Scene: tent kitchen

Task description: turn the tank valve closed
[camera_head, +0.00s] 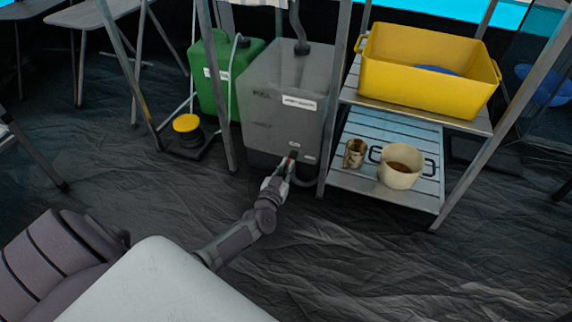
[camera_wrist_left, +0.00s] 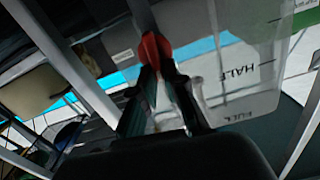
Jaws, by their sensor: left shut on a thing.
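The grey tank (camera_head: 282,105) stands on the dark floor under the frame, with a hose at its top. The tank valve's small red handle (camera_head: 293,154) sits low on its front. My left gripper (camera_head: 287,163) reaches it from below, its fingers shut on it. In the left wrist view, the red handle (camera_wrist_left: 153,46) is between the tips of my left gripper (camera_wrist_left: 152,68), and the tank (camera_wrist_left: 245,75) with its level marks appears at the right. The exact angle of the handle is hard to tell. My right gripper is not in view.
A green can (camera_head: 212,88) stands left of the tank. A metal shelf to the right holds a yellow tub (camera_head: 425,83), a tin (camera_head: 354,153) and a cream pot (camera_head: 399,176). Metal legs flank the tank closely. The wrinkled floor (camera_head: 390,260) in front is clear.

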